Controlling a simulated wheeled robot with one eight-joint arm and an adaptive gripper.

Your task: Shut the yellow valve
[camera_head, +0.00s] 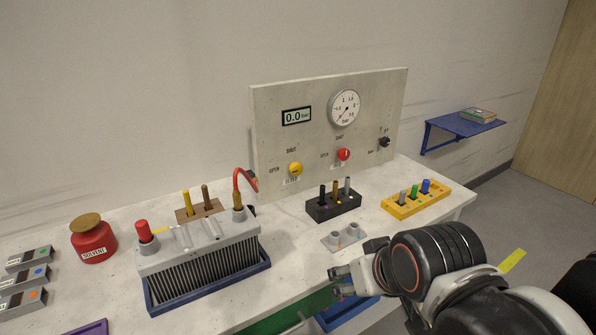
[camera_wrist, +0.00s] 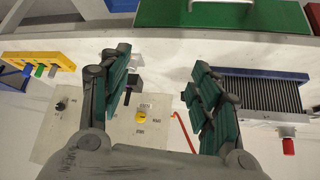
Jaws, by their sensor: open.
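The yellow valve (camera_head: 295,168) is a round knob low on the left part of the upright grey panel (camera_head: 375,100). An OPEN label is at its left and another label sits below it. Its pointer is too small to read. In the wrist view, which looks upside down, the yellow valve (camera_wrist: 140,117) shows between my fingers, farther off. My gripper (camera_head: 343,280) is open and empty near the bench's front edge, in front of the panel and well apart from the valve. It also shows in the wrist view (camera_wrist: 163,60).
A red knob (camera_head: 343,154) and a black knob (camera_head: 384,142) are right of the valve. A black holder (camera_head: 333,208) with pegs and a grey two-hole block (camera_head: 343,237) stand before the panel. A finned unit (camera_head: 205,263) with a red cable (camera_head: 237,180) is left. A yellow rack (camera_head: 415,203) is right.

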